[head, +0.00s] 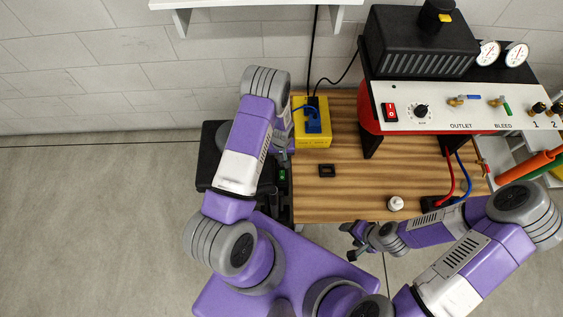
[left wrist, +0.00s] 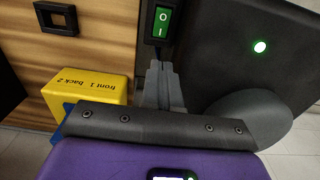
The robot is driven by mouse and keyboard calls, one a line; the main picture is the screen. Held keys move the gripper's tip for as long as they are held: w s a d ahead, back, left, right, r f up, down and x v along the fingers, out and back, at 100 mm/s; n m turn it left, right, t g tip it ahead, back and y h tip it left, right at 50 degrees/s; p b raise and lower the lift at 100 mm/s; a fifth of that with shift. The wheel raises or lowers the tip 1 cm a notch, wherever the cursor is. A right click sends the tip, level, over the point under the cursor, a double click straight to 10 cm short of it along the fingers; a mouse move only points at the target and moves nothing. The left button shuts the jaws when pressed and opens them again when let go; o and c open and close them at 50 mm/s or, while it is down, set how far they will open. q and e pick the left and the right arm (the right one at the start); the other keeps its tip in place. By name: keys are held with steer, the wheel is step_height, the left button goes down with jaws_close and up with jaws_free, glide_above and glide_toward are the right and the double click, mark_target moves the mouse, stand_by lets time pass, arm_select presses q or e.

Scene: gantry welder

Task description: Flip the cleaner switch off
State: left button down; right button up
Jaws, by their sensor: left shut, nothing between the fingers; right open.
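The cleaner switch (left wrist: 162,24) is a green rocker with O and I marks in a dark frame, at the top of the left wrist view. It also shows as a small green spot in the head view (head: 283,175). It sits on the black cleaner unit (left wrist: 218,45) at the table's left side; a round green light glows on that unit. My left gripper (left wrist: 158,64) is shut and empty, its tips just below the switch in the left wrist view; I cannot tell whether they touch it. My right gripper (head: 353,240) is open and empty near the table's front edge.
A yellow box (head: 313,137) with a blue part stands beside my left gripper. A small black square frame (head: 327,171) and a white knob (head: 396,203) are on the wooden table (head: 350,198). A white control panel (head: 450,111) with a red switch stands at the back right.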

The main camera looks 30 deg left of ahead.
arm_select(q)
steer(key=shift+w+a+r+p, duration=0.1)
steer(key=shift+w+r+p, duration=0.05)
steer(key=shift+r, duration=0.75)
steer(key=shift+w+a+r+p, duration=0.1)
steer(key=shift+r+p, duration=0.05)
steer(key=shift+r, duration=0.75)
